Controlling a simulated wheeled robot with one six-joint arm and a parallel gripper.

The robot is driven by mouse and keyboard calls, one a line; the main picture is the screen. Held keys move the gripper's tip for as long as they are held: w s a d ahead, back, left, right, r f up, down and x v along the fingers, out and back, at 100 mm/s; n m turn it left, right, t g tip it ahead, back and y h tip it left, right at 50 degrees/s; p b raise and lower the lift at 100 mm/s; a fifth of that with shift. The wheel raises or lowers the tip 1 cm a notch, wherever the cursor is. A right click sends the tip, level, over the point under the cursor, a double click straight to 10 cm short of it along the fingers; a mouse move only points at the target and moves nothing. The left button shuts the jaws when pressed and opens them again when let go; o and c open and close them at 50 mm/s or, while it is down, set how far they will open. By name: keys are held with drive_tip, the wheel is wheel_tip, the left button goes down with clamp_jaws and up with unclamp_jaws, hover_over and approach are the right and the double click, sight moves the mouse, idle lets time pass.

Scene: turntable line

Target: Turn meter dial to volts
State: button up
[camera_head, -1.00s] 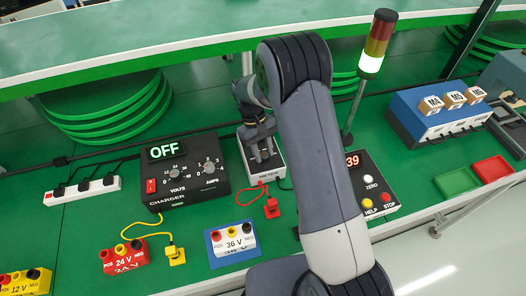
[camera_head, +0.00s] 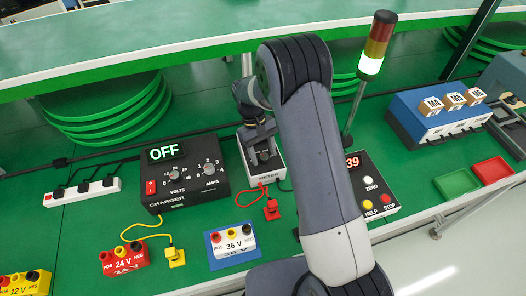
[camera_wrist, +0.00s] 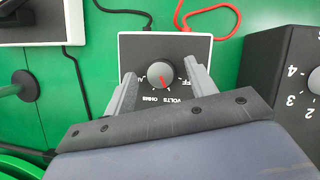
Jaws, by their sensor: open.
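The meter (camera_wrist: 210,48) is a grey-faced box with a white case, under my gripper in the wrist view. Its round grey dial (camera_wrist: 160,75) carries a red pointer mark. The mark points toward the lower side of the face, near the VOLTS and OHMS lettering; exactly which it meets is hard to tell. My gripper (camera_wrist: 160,79) is open, with one finger on each side of the dial and visible gaps between. In the head view the meter (camera_head: 277,172) stands right of the charger, and my gripper (camera_head: 264,156) is over it, hiding the dial.
The black charger (camera_head: 210,192) with OFF display stands close left of the meter. Red and black leads leave the meter; a red plug (camera_head: 271,209) lies in front. The 36 V block (camera_head: 236,238) is at the front left. A panel with buttons (camera_head: 372,190) is to the right.

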drive_tip(key=b+v, duration=0.1)
drive_tip(key=v, duration=1)
drive_tip(key=shift+f, duration=0.2)
drive_tip(key=p+x, duration=0.1)
drive_tip(key=x, duration=0.9)
drive_tip(key=shift+s+d+f, duration=0.1)
drive_tip(key=shift+s+f, duration=0.15)
drive_tip(key=shift+f, duration=0.05)
drive_tip(key=shift+w, duration=0.1)
